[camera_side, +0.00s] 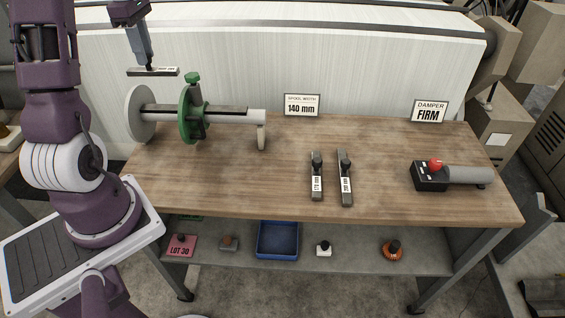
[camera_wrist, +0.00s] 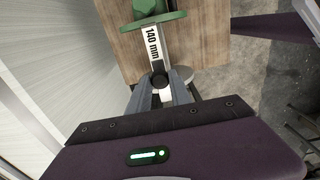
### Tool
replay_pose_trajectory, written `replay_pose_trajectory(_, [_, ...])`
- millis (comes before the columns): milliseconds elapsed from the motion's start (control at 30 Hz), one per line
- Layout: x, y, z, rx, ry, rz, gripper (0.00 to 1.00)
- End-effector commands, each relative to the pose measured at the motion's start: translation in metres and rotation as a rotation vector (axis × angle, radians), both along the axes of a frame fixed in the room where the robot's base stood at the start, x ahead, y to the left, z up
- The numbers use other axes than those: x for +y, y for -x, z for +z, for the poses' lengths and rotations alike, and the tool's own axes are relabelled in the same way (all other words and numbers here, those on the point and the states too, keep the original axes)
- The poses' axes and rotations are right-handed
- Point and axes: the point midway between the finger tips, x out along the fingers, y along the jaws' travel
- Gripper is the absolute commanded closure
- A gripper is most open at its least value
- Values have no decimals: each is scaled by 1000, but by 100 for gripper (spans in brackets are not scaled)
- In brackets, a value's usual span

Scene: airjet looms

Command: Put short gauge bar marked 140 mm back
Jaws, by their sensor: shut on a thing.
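My gripper (camera_side: 149,66) is shut on the dark knob of a short gauge bar (camera_side: 165,72) and holds it level in the air, above the left end of the spool fixture. In the wrist view my gripper's fingers (camera_wrist: 160,88) close around the round knob, and the bar (camera_wrist: 152,45) reads 140 mm. Two other gauge bars, a left one (camera_side: 316,185) and a right one (camera_side: 346,185), lie side by side on the table, each with a dark knob; their labels are too small to read surely.
The spool fixture has a white flange (camera_side: 140,112) and a green flange (camera_side: 187,112). A sign (camera_side: 301,105) reads 140 mm; another (camera_side: 429,111) reads DAMPER FIRM. A damper with a red knob (camera_side: 436,164) sits at right. A blue tray (camera_side: 277,253) is on the lower shelf. The table's middle is mostly clear.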

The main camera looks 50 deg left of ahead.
Motion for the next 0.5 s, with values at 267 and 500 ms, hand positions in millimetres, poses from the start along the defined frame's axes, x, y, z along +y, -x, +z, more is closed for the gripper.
replay_pose_trajectory(267, [-5, -8, 39, -1, -1, -34, 100])
replay_pose_trajectory(500, [-37, -47, 38, 1, 0, -235, 100])
